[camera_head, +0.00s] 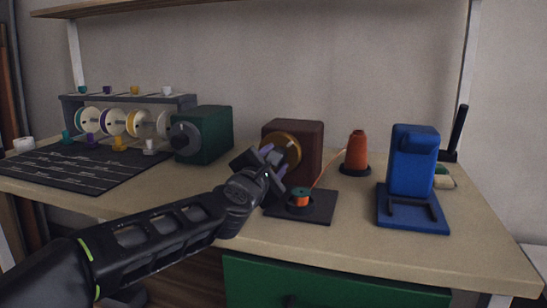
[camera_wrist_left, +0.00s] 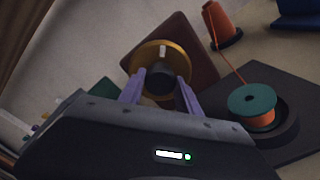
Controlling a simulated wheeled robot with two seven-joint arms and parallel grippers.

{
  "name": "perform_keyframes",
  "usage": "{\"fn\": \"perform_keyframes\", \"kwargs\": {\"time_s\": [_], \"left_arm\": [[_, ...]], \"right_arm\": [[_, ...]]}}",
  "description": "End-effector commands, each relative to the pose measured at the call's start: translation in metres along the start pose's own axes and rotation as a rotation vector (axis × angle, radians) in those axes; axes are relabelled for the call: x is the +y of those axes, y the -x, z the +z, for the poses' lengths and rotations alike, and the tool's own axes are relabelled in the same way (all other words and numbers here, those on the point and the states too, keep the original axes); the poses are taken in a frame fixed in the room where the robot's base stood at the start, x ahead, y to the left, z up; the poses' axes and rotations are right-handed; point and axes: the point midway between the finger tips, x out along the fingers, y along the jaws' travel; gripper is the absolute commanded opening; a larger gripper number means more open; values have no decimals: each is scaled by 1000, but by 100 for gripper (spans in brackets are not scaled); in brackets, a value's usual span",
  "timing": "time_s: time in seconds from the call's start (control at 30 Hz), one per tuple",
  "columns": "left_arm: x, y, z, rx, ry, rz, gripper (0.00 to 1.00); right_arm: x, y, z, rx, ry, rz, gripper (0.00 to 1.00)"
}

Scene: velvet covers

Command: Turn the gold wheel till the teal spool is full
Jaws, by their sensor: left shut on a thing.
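The gold wheel (camera_head: 291,145) is on the front of a dark red-brown box (camera_head: 305,130). In the left wrist view the wheel (camera_wrist_left: 138,56) has a white mark near its top and a dark hub (camera_wrist_left: 159,78). My left gripper (camera_head: 272,158) is shut on the wheel's hub, with one purple finger (camera_wrist_left: 183,90) on each side. The teal spool (camera_head: 300,190) stands on a dark plate (camera_head: 318,208), below and right of the wheel. In the left wrist view the spool (camera_wrist_left: 252,99) has a teal top and orange thread beneath. How full it is, I cannot tell exactly.
Orange thread runs to the spool from an orange cone (camera_head: 357,152). A blue device (camera_head: 412,165) stands at right. A green box (camera_head: 205,133) and a rack of spools (camera_head: 180,99) stand behind a dark mat (camera_head: 80,170) at left. The front right tabletop is clear.

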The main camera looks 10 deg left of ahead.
Motion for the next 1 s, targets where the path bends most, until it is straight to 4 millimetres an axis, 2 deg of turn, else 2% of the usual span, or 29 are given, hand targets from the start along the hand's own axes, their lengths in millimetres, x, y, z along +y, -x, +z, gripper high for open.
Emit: {"fn": "perform_keyframes", "kwargs": {"time_s": [1.0], "left_arm": [[1,0,2,-2,-967,-3,0]], "right_arm": [[-15,49,3,-24,2,-1,36]]}}
